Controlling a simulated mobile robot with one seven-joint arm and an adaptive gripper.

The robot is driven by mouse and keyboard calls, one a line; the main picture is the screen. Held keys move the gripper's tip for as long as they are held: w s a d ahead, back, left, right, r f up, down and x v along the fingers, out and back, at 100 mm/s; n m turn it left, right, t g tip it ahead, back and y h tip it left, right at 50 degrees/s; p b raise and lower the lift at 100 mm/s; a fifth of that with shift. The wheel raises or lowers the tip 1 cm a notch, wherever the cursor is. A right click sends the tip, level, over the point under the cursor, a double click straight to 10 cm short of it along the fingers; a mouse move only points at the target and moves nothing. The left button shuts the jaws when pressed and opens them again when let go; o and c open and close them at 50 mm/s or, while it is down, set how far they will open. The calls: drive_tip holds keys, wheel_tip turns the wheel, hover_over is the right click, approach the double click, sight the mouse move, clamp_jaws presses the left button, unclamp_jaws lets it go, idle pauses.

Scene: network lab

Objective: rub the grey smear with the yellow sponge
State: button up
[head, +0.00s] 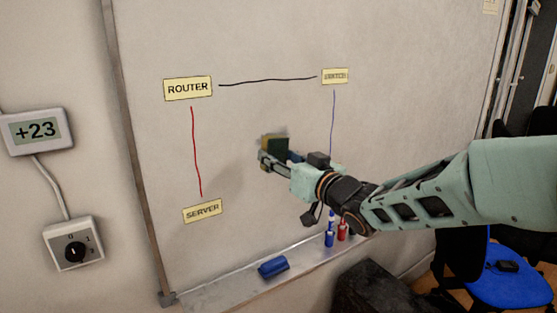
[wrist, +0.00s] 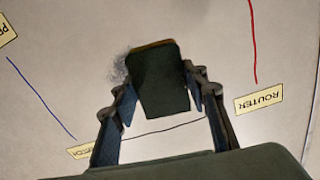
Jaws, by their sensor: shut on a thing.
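The sponge (head: 277,146) has a dark green side and a yellow side, and my gripper (head: 272,158) is shut on it in front of the whiteboard. In the wrist view the sponge (wrist: 160,82) sits between both fingers (wrist: 160,92), its yellow-brown edge toward the board. The grey smear (wrist: 119,68) shows beside the sponge's left edge in the wrist view. In the head view a bit of the smear (head: 282,130) shows just above the sponge. The sponge hides part of the smear. I cannot tell whether the sponge touches the board.
The whiteboard (head: 240,40) carries ROUTER (head: 188,88), SERVER (head: 202,211) and switch (head: 335,76) labels joined by drawn lines. The tray (head: 225,293) below holds a blue eraser (head: 273,267) and blue and red markers (head: 342,231). A blue chair (head: 497,280) stands at right.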

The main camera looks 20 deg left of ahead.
sight(290, 136)
drive_tip(key=b+x, duration=0.1)
drive_tip(key=x, duration=0.5)
idle(0.3)
drive_tip(key=shift+b+x, duration=0.3)
drive_tip(key=shift+x, duration=0.65)
idle(0.5)
drive_tip(key=shift+w+d+r+p, duration=0.1)
drive_tip(key=shift+w+d+p, duration=1.75)
drive_tip(key=shift+w+p, duration=0.25)
drive_tip(key=shift+w+d+p, duration=1.9)
drive_tip(key=shift+w+p, duration=0.1)
drive_tip(key=shift+w, duration=0.2)
drive_tip(key=shift+a, duration=0.1)
